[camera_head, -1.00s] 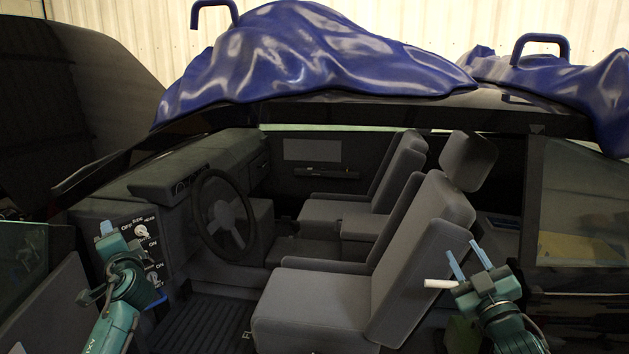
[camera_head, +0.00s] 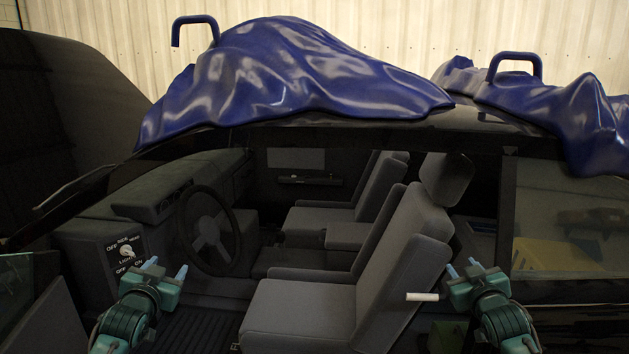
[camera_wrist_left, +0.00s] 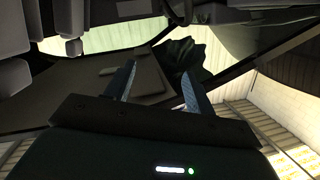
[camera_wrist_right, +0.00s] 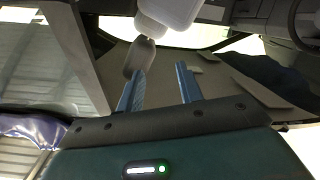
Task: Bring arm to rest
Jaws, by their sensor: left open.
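My left gripper (camera_head: 166,267) is at the lower left in the head view, in front of the car's open side and right of the switch panel (camera_head: 112,257). Its two blue fingers are apart with nothing between them, as the left wrist view (camera_wrist_left: 160,88) also shows. My right gripper (camera_head: 463,267) is at the lower right, beside the front seat's backrest. Its fingers stand apart and empty in the right wrist view (camera_wrist_right: 160,88). The panel has a white knob (camera_head: 128,252) and lettering; my left gripper hides part of its lower right.
The car's steering wheel (camera_head: 208,232), grey front seat (camera_head: 300,316) and dashboard (camera_head: 165,190) lie ahead. A short white rod (camera_head: 422,297) sticks out close to my right gripper. A blue cover (camera_head: 290,75) lies on the roof. A door edge (camera_head: 45,310) is at lower left.

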